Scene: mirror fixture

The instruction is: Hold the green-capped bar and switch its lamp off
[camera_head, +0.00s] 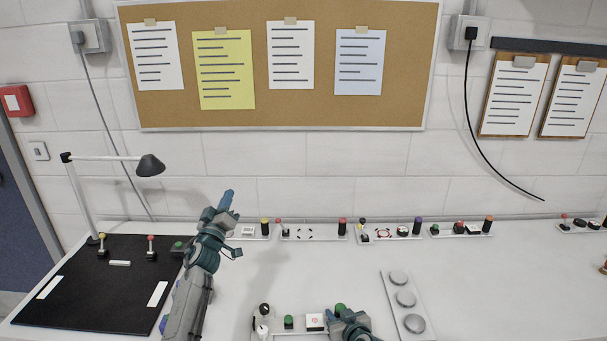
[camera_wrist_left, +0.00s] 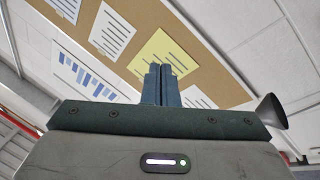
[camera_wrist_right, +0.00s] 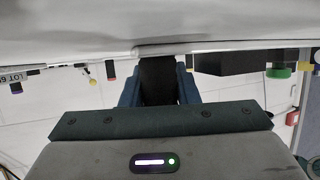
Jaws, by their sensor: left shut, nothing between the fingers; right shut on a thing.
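The green-capped bar (camera_head: 340,307) stands upright on a pale fixture strip at the table's front in the head view. My right gripper (camera_head: 346,315) is shut on it below the cap. In the right wrist view its dark shaft (camera_wrist_right: 159,82) sits between both fingers.
Several similar strips with colored posts (camera_head: 342,227) line the wall. A grey plate with round discs (camera_head: 403,298) lies right of the bar. A black mat (camera_head: 75,300) with a desk lamp (camera_head: 150,165) is at left. The table between is clear.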

